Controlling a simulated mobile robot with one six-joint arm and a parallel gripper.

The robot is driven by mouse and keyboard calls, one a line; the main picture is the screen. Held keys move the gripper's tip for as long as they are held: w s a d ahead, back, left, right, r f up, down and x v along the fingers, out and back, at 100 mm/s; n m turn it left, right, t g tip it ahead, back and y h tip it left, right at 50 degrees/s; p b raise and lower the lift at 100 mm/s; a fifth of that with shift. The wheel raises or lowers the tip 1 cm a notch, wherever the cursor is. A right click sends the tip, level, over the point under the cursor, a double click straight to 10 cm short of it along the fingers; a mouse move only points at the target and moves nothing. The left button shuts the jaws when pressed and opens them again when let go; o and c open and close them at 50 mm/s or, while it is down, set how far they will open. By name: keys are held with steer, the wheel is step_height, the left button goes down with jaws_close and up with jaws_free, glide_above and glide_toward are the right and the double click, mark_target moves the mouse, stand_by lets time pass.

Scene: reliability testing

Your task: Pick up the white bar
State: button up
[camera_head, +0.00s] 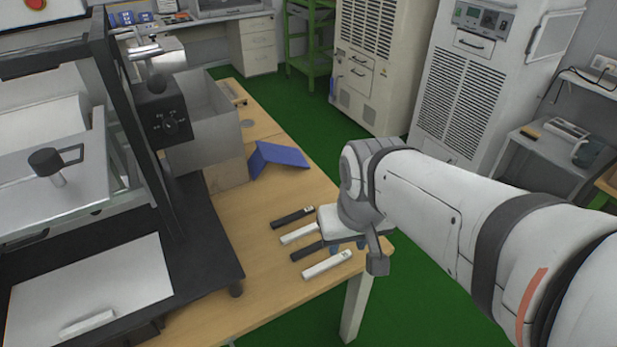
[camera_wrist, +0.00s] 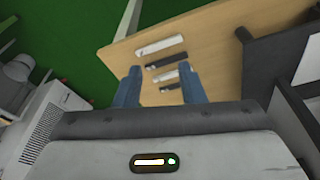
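Two white bars lie on the wooden table near its right edge in the head view: a nearer one (camera_head: 327,264) and a farther one (camera_head: 297,234). In the wrist view the nearer white bar (camera_wrist: 160,46) is beyond the fingertips, and the farther one (camera_wrist: 165,76) shows between the fingers. Another white bar (camera_head: 87,324) lies on the white plate at lower left. My gripper (camera_head: 348,246) is above the table's right end, by the bars. Its blue fingers (camera_wrist: 159,68) are apart and hold nothing. Its height over the table is hard to tell.
Dark bars (camera_head: 292,217) (camera_head: 308,253) alternate with the white ones. A blue angled object (camera_head: 278,157) stands farther back on the table (camera_head: 255,290). A black-framed machine (camera_head: 215,260) occupies the left. Green floor lies beyond the table edge.

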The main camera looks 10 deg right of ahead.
steer(key=shift+s, duration=0.15)
steer(key=shift+o, duration=1)
steer(key=shift+f, duration=0.1)
steer(key=m+g+b, duration=0.3)
steer(key=m+b, duration=0.5)
steer(key=m, duration=0.6)
glide_toward(329, 263)
steer(key=s, duration=0.1)
steer(key=f, duration=0.5)
steer(key=f+b, duration=0.1)
steer(key=f, duration=0.1)
steer(key=shift+w+f, duration=0.25)
steer(key=shift+w, duration=0.05)
steer(key=shift+f, duration=0.45)
steer(key=shift+c, duration=0.5)
